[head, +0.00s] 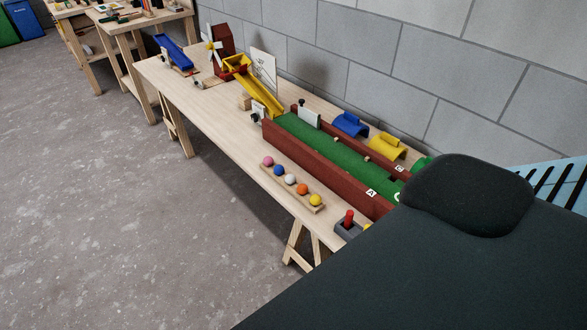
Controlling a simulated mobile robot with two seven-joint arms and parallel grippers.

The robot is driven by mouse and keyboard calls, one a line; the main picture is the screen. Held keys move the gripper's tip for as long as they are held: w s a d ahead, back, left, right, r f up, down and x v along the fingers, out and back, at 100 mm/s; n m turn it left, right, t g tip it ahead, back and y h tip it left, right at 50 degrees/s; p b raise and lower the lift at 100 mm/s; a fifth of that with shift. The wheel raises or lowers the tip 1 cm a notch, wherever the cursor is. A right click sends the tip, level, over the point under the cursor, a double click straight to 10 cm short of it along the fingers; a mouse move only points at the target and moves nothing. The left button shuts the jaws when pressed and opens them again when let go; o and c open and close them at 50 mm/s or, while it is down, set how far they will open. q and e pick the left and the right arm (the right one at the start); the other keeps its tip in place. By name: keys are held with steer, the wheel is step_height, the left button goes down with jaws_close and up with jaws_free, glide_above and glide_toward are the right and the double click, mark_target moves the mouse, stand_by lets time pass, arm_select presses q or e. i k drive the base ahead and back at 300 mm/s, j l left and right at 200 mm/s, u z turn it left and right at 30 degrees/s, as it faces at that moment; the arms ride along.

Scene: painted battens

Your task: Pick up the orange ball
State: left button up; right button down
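The orange ball (303,189) sits on a narrow wooden rack (283,191) along the near edge of the long wooden table (195,105). It is in a row between a white ball (290,179) and a yellow ball (316,200). A blue ball (279,170) and a pink ball (268,161) are farther up the row. Neither of my grippers is in view. A large dark shape covers the lower right and hides that end of the table.
A green lane with dark red walls (311,157) runs behind the rack. A yellow chute (259,95) leads down towards it. Blue (350,125) and yellow (387,147) arches stand near the wall. A grey block with a red peg (348,220) is right of the rack. Floor on the left is clear.

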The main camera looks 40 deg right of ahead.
mark_target(302, 189)
steer(key=i+j+z, duration=0.15)
steer(key=i+z, duration=0.3)
steer(key=i+j+z, duration=0.3)
steer(key=i+z, duration=0.2)
steer(key=i+j+z, duration=0.25)
steer(key=z, duration=0.25)
steer(key=i+j+z, duration=0.15)
steer(key=j+z, duration=0.35)
steer(key=i+j+z, duration=0.1)
steer(key=z, duration=0.3)
steer(key=i+j+z, duration=0.1)
steer(key=j+z, duration=0.5)
steer(key=z, duration=0.25)
steer(key=j+z, duration=0.55)
steer(key=z, duration=0.25)
steer(key=j+z, duration=0.6)
steer(key=k+j, duration=0.05)
